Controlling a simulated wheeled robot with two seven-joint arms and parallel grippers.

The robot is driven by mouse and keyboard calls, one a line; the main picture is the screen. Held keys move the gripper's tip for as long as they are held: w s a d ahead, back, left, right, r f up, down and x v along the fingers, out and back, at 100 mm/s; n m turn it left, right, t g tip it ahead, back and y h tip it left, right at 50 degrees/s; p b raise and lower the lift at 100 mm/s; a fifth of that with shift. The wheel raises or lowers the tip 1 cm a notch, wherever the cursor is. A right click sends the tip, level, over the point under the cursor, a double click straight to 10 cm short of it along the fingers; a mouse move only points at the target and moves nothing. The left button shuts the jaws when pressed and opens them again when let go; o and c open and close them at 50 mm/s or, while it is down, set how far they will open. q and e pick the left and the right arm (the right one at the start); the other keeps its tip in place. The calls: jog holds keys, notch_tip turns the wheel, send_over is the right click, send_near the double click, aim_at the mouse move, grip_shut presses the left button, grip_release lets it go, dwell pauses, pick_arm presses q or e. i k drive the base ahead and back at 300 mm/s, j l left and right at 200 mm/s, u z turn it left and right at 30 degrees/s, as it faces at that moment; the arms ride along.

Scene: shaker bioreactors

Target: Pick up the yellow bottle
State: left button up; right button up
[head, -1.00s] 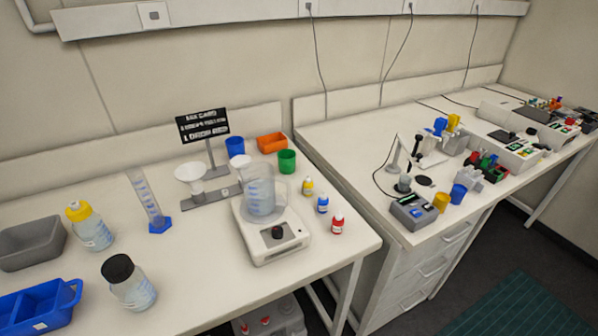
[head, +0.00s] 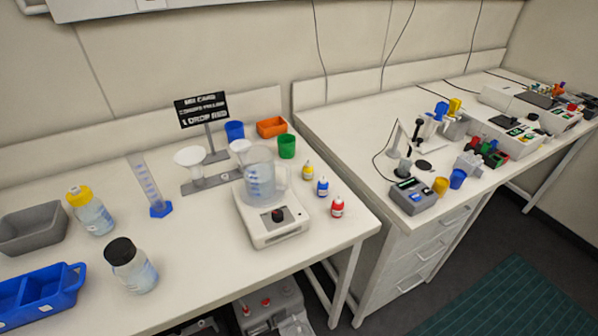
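A small yellow bottle (head: 307,171) stands upright on the left bench, right of the stirrer with the beaker. A small blue bottle (head: 322,187) and a small red bottle (head: 337,207) stand in a row nearer the front edge. A larger clear bottle with a yellow cap (head: 90,212) stands at the left of the same bench. Neither of my grippers shows in the head view.
A stirrer (head: 273,222) carries a glass beaker (head: 265,178). A green cup (head: 286,146) and an orange tray (head: 271,127) stand behind the yellow bottle. A black-capped bottle (head: 131,266) and blue crate (head: 40,295) are at front left. A gap separates the two benches.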

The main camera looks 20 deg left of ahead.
aim_at(308, 169)
jog(key=i+l+u, duration=0.15)
jog(key=l+u, duration=0.3)
jog(key=i+l+u, duration=0.15)
jog(key=l+u, duration=0.15)
jog(key=u, duration=0.15)
jog(key=l+u, duration=1.3)
jog(key=k+j, duration=0.05)
jog(key=j, duration=0.05)
